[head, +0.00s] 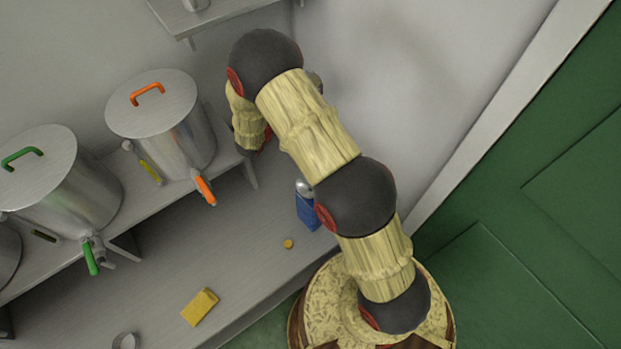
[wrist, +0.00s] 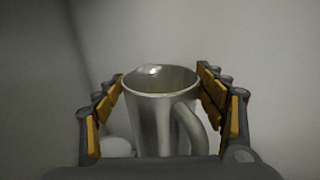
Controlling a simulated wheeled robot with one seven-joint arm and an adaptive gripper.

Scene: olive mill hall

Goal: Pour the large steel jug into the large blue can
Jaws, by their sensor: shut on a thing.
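The steel jug (wrist: 150,119) is between the fingers of my gripper (wrist: 161,78) in the wrist view, its handle toward the camera at right. My gripper is shut on it. Its rim shows with a little of the yellowish inside; the liquid level cannot be told. In the head view my arm hides the gripper and most or all of the jug. A blue can (head: 307,212) with a shiny silver top stands on the lower surface, just left of my arm, which partly covers it. Whether the silver top is an opening or a funnel is unclear.
Two steel drums, one with an orange handle (head: 160,113) and one with a green handle (head: 62,180), stand on a shelf at left with taps. A yellow sponge (head: 200,306) and small yellow cap (head: 288,243) lie below. A green door (head: 540,220) is at right.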

